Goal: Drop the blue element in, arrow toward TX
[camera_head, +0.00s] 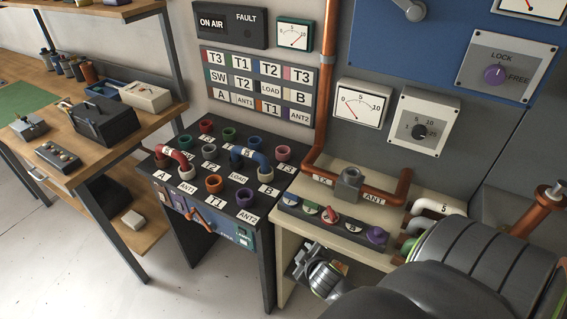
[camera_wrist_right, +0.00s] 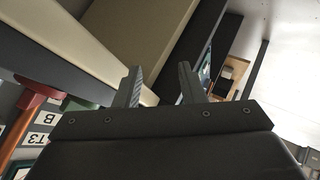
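The blue element (camera_head: 291,199) sits at the left end of a dark holder strip on the front of the cream bench. The grey line body (camera_head: 348,184) stands behind the strip in the copper line, with the TX label (camera_head: 322,180) on its left and the ANT label (camera_head: 375,198) on its right. The direction of the blue element's arrow is too small to read. My right gripper (camera_head: 310,265) is below and in front of the strip, apart from it. In the wrist view its two fingers (camera_wrist_right: 160,82) stand apart with nothing between them. My left gripper is out of view.
Green, red, white and purple elements (camera_head: 376,235) share the strip (camera_head: 335,222). A patch panel (camera_head: 230,180) with U-links stands to the left. A side bench (camera_head: 70,140) stands far left.

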